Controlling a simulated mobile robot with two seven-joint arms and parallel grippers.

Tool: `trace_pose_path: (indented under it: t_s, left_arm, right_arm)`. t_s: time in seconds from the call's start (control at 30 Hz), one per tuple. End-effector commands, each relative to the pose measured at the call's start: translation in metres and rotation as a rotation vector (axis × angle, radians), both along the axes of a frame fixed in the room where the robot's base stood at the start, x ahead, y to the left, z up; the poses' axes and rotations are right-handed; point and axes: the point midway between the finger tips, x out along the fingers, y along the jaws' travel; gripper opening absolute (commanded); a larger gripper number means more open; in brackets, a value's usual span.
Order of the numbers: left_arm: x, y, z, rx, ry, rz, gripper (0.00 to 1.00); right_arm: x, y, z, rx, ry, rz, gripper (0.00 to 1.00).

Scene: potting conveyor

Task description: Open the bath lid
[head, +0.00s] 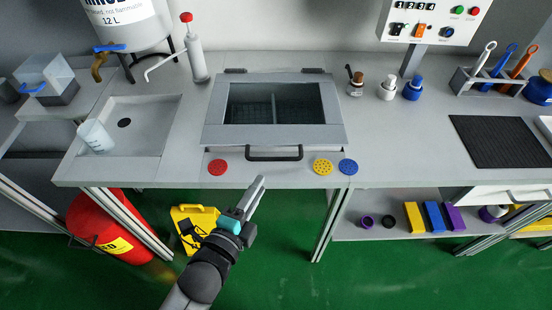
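The bath lid (275,136) is a grey frame with a clear window in the middle of the bench. It lies down over the bath (274,104), whose divided dark inside shows through the window. Two dark hinges sit at its back edge. A black bar handle (274,156) runs along its front edge. My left gripper (261,184) is in front of the bench edge, below and slightly left of the handle, apart from it. Its fingers point up toward the handle and overlap in this view, so their gap is unclear. My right gripper is not in view.
Red (217,167), yellow (323,167) and blue (348,167) discs lie by the bench's front edge, on both sides of the handle. A sink (148,108) with a tilted beaker (95,136) is at left. Small bottles (388,88) and a black mat (500,142) are at right.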

Motion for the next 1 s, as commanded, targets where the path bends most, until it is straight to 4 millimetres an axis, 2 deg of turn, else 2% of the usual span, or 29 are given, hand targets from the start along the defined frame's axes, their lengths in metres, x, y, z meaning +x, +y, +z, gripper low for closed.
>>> trace_pose_path:
  t_s: [0.4,0.6,0.8,1.0]
  left_arm:
    - [0.066,-0.027,-0.014,-0.002,0.0,0.001,0.27]
    - [0.09,-0.038,-0.018,-0.003,0.001,0.001,0.27]
    - [0.1,-0.043,-0.021,-0.002,0.003,0.0,0.27]
    - [0.102,-0.043,-0.021,-0.002,0.003,0.0,0.27]
  right_arm:
    - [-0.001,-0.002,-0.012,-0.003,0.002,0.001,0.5]
    - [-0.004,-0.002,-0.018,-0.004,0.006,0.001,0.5]
    - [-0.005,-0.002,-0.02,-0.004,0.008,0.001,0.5]
    - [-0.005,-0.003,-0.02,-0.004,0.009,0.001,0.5]
